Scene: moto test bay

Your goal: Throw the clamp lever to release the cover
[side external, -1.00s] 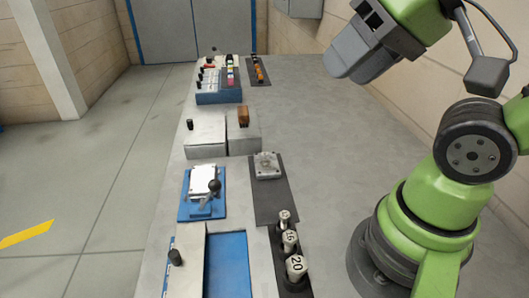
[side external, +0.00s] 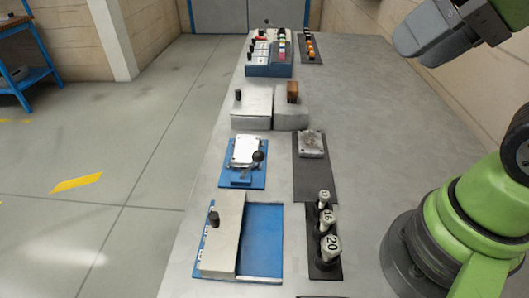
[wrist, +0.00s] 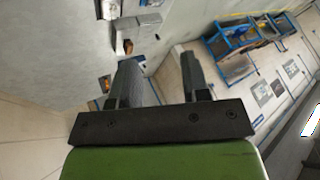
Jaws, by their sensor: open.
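The clamp lever (side external: 258,157), with a black ball knob, stands at the right front of a white cover plate (side external: 244,149). Both sit on a blue base plate (side external: 238,178) on the bench. The lever's knob points up and to the right; the exact latch contact is too small to tell. My gripper (side external: 412,45) is high up at the top right, well apart from the lever, above the bench's right side. In the wrist view my gripper (wrist: 158,65) shows two dark fingers spread apart with nothing between them. The lever cannot be made out there.
A dark mat with a metal block (side external: 311,144) lies right of the clamp. Several numbered weights or sockets (side external: 328,243) stand in front of it. A grey sliding block (side external: 224,240) sits on a blue tray (side external: 262,240). The bench (side external: 385,150) is clear at right.

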